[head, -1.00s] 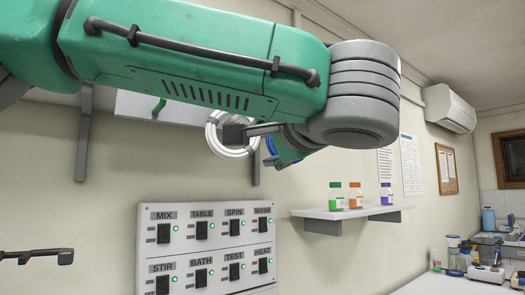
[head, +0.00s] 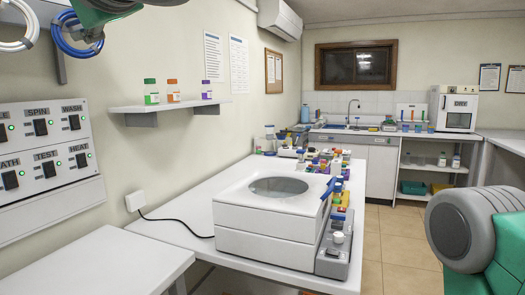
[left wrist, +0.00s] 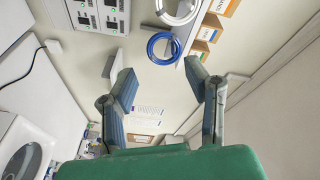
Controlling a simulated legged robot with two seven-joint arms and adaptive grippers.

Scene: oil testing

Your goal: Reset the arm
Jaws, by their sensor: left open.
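In the left wrist view my left gripper (left wrist: 160,72) is open, with two blue-padded fingers spread wide and nothing between them. Behind it are the wall and papers. In the head view only a green and dark part of an arm shows at the top left edge, and the left fingers are out of frame there. A green and grey link of my right arm (head: 455,230) fills the lower right of the head view. The right gripper is not in view.
A white round-topped machine (head: 235,215) stands on the bench (head: 190,190) beside several coloured containers. A switch panel (head: 45,150) and a shelf (head: 150,107) with three bottles are on the left wall. Blue and white cable coils hang at top left. Floor (head: 390,255) shows at right.

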